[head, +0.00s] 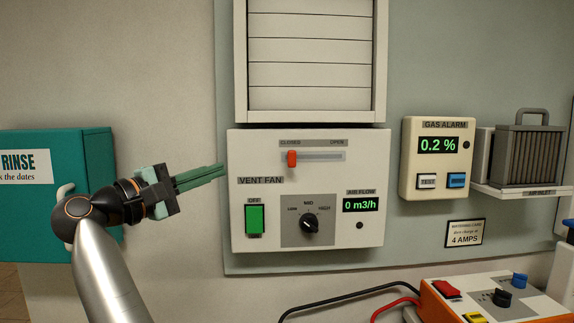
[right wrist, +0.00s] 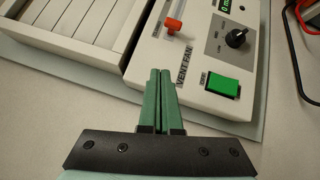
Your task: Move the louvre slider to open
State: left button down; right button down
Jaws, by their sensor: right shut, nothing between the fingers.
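The louvre slider is an orange-red knob (head: 292,159) on a horizontal slot (head: 322,157) at the top of the white vent fan panel (head: 304,228). The knob sits at the left end, under the word CLOSED; OPEN is printed at the right. The knob also shows in the right wrist view (right wrist: 174,25). My right gripper (head: 222,171) has green fingers, shut and empty, left of the panel's left edge in the head view. In the right wrist view the fingertips (right wrist: 161,72) are close to the panel's edge, apart from the knob. My left gripper is not in view.
White louvres (head: 310,65) are above the panel. Below the slot are a green switch (head: 255,219), a black rotary knob (head: 309,223) and a display (head: 361,205) reading 0 m3/h. A gas alarm (head: 438,185) hangs right, a teal box (head: 95,150) left, a charger (head: 455,312) lower right.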

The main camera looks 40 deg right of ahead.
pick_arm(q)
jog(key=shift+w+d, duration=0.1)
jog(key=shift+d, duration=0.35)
pick_arm(e)
jog(key=shift+s+a+r+m+y, duration=0.25)
jog(key=shift+s+m+y, duration=0.15)
jog(key=shift+m, duration=0.15)
jog(key=shift+s+a+r+m+y, duration=0.1)
jog(key=shift+s+r+m+y, duration=0.15)
jog(key=shift+m+y, duration=0.25)
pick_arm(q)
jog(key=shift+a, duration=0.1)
pick_arm(e)
jog(key=shift+a, duration=0.1)
jog(key=p, duration=0.1)
send_near(291, 158)
jog(key=w+d, duration=0.4)
jog(key=shift+w+f, duration=0.15)
jog(key=shift+w, duration=0.25)
jog(key=shift+s+d+f, duration=0.1)
jog(key=shift+s+d, duration=0.65)
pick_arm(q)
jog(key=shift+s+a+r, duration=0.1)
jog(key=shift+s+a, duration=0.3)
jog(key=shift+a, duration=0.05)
pick_arm(e)
jog(key=shift+s+d, duration=0.45)
jog(key=shift+d, duration=0.1)
